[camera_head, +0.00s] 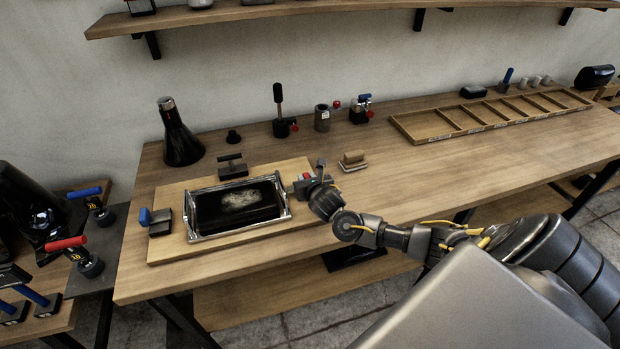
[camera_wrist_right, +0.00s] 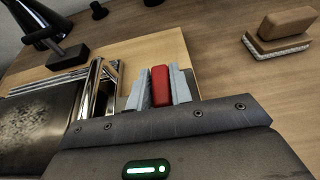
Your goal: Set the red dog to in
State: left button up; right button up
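The red dog (camera_head: 306,176) is a small red-topped block at the right end of the metal-framed tray (camera_head: 193,237), on the wooden board. In the right wrist view the red dog (camera_wrist_right: 160,88) stands between the two grey fingers of my right gripper (camera_wrist_right: 160,92), which close on both sides of it. In the head view my right gripper (camera_head: 314,180) is at the red dog and partly covers it. The tray holds a dark slab (camera_head: 225,208) with a pale worn patch. A blue dog (camera_head: 146,216) sits at the left end. My left gripper is not in view.
A black-handled block (camera_head: 232,167) stands behind the tray. A brown brush (camera_head: 352,160) lies right of my gripper. A dark flask (camera_head: 181,135), several tools and a compartment rack (camera_head: 430,128) line the back.

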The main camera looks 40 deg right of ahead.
jog(key=o, duration=0.4)
jog(key=shift+w+a, duration=0.15)
jog(key=shift+a, duration=0.1)
jog(key=shift+d, duration=0.1)
jog(key=shift+s+r, duration=0.1)
jog(key=shift+s, duration=0.25)
jog(key=v, duration=1)
jog(key=shift+s+r, duration=0.1)
